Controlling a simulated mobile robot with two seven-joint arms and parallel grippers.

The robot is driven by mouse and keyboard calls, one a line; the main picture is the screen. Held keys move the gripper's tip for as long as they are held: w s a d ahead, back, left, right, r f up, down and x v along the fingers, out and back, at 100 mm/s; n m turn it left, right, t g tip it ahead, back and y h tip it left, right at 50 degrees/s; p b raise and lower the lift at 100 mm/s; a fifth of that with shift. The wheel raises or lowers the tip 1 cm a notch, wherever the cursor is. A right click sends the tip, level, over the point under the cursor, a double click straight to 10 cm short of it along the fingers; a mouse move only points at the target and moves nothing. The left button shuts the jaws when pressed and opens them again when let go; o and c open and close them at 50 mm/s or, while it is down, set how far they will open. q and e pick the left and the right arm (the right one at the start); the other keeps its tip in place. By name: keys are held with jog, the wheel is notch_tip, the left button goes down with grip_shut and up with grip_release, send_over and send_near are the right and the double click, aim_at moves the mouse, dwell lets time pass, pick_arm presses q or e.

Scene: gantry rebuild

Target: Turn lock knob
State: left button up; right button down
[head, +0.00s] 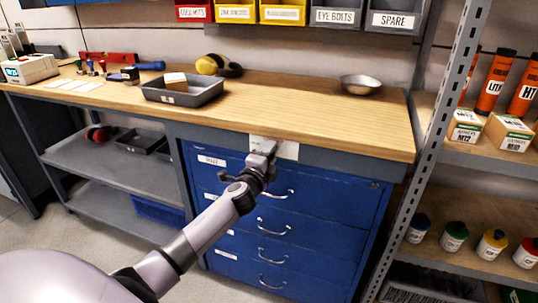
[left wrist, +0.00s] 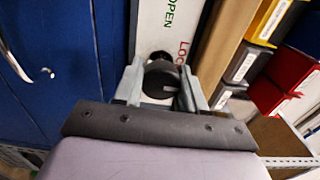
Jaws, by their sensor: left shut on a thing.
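The lock knob (left wrist: 160,80) is a dark round knob in the left wrist view. It sits on a white label plate (left wrist: 160,24) that reads OPEN in green and LOCK in red. In the head view the plate (head: 288,150) is on the front edge beneath the worktop, above the blue drawers. My left gripper (head: 264,152) reaches it there and hides the knob in that view. In the left wrist view my left gripper's grey fingers (left wrist: 158,88) are on both sides of the knob, shut on it. My right gripper is in neither view.
The blue drawer cabinet (head: 315,190) with metal handles is below the plate. A metal shelf post (head: 436,130) stands at the right.

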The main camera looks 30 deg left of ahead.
pick_arm(q)
jog(key=shift+d, duration=0.15)
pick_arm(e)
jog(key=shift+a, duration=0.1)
pick_arm(q)
jog(key=o, duration=1)
jog(key=shift+s, duration=0.1)
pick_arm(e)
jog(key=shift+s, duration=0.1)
